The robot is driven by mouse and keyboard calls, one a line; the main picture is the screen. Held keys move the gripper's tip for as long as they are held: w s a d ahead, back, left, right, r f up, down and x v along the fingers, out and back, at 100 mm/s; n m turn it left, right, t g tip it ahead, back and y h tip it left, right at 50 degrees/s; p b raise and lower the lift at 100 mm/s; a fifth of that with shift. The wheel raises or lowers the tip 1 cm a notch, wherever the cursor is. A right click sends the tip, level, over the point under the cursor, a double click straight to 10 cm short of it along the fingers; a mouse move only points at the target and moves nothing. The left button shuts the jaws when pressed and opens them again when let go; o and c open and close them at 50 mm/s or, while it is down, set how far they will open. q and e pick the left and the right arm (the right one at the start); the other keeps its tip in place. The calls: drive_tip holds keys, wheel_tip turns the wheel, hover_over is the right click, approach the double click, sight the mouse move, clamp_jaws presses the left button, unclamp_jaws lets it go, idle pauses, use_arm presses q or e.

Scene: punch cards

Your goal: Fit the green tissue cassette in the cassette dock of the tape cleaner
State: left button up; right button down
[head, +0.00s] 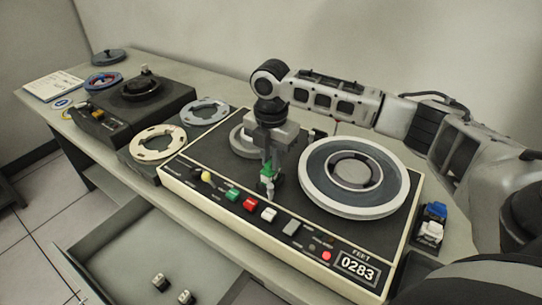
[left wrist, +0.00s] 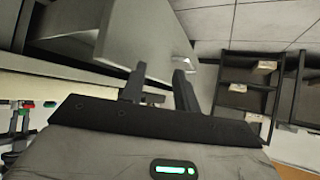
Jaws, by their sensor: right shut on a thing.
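The green tissue cassette (head: 268,168) is a small green piece at the fingertips of my right gripper (head: 268,178), which is shut on it. My right gripper points down over the top of the tape machine (head: 228,187), between its two reels and behind the row of buttons. This is the machine I take for the tape cleaner. The gripper hides the cassette dock, and I cannot tell whether the cassette touches the machine. My left gripper (left wrist: 158,88) shows in the left wrist view with its fingers apart and nothing between them.
A large white-rimmed reel (head: 353,177) lies right of my right gripper. A blue cassette (head: 436,210) and a white one (head: 431,230) stand at the right. A black device (head: 117,115) and loose reels (head: 157,142) lie left. An open drawer (head: 125,262) holds small items.

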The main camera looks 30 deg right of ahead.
drive_tip(key=shift+f, duration=0.8)
drive_tip(key=c, duration=1.3)
unclamp_jaws()
drive_tip(key=shift+c, duration=0.2)
drive_tip(key=shift+c, duration=0.9)
drive_tip(key=shift+r, duration=0.15)
drive_tip(key=shift+r, duration=3.9)
